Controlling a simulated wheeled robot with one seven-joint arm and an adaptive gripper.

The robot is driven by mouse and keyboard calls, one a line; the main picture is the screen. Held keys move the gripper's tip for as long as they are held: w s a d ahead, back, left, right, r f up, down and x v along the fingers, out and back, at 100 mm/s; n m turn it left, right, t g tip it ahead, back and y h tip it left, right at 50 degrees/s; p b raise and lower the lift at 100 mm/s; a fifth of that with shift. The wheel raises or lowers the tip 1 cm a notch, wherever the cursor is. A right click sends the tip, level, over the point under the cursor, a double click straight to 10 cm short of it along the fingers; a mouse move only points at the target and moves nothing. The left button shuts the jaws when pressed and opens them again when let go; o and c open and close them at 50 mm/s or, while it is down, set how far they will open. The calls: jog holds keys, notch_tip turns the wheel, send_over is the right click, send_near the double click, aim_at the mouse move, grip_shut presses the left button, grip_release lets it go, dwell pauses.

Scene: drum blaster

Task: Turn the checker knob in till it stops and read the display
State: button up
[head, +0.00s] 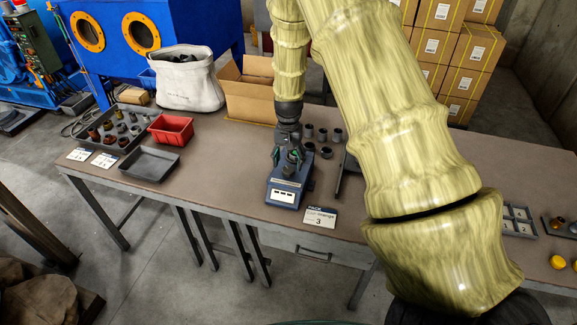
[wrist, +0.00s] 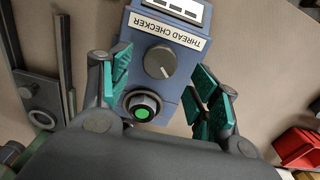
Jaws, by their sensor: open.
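The blue thread checker (head: 285,194) stands near the table's front edge; its white display windows (head: 283,196) face front and are too small to read. In the wrist view, the checker's THREAD CHECKER label (wrist: 166,31) is upside down. A grey round knob (wrist: 160,62) with a pale pointer line sits beside the label, and a dark round fitting with a green centre (wrist: 142,112) is nearer my palm. The display (wrist: 165,10) is cut off at the top edge. My gripper (wrist: 160,76) is open over the checker, its green-padded fingers on either side, holding nothing visible.
Several dark cylinders (head: 322,134) stand behind the checker, and a sign (head: 319,217) with a 3 lies at its front right. A red bin (head: 170,129) and an empty grey tray (head: 149,163) are left. My arm hides part of the table's right side.

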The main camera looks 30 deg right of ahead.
aim_at(289, 169)
notch_tip(289, 169, up, 8)
jog(key=shift+r, duration=0.2)
dwell(0.4)
jog(key=s+d+f+n+t+y+b, duration=0.15)
jog(key=s+d+n, duration=0.25)
jog(key=n, duration=0.9)
jog(key=shift+w+a+f+n+t+y+p, duration=0.3)
jog(key=shift+w+a+f+n, duration=0.45)
jog(key=shift+f, duration=1)
jog(key=shift+w+a+f+n+t+y+p, duration=0.25)
jog(key=shift+w+a+f+n+p, duration=0.2)
jog(key=shift+f+n, duration=0.95)
jog(key=shift+w+a+f+n+t+y+p, duration=0.2)
jog(key=shift+w+a+f+n+t+p, duration=0.3)
jog(key=shift+f, duration=1.6)
jog(key=shift+a, duration=0.15)
jog(key=shift+c, duration=0.3)
jog(key=c, duration=1)
